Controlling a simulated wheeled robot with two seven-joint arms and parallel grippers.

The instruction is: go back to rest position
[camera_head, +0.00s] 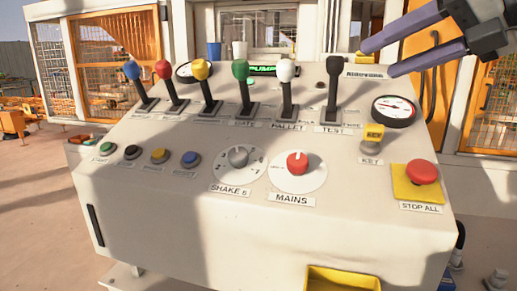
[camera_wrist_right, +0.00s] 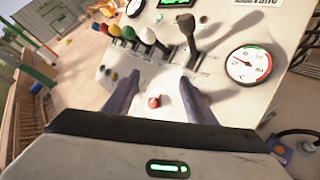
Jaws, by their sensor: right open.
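My right gripper (camera_head: 378,58) is at the top right of the head view, over the right rear of the control console (camera_head: 150,215). Its two purple fingers are spread apart with nothing between them. In the right wrist view the open fingers (camera_wrist_right: 155,98) point at the console, with a small red knob showing between them farther off. The black TEST lever (camera_head: 334,85) stands just left of the fingertips in the head view and apart from them. It also shows in the right wrist view (camera_wrist_right: 190,40). My left gripper does not show.
Several coloured levers, such as the green one (camera_head: 240,72), line the console's back. A gauge (camera_head: 393,110), a yellow key (camera_head: 373,133) and a red STOP ALL button (camera_head: 422,172) are at its right. The red MAINS knob (camera_head: 298,163) is central. A yellow tray (camera_head: 342,278) is at the front.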

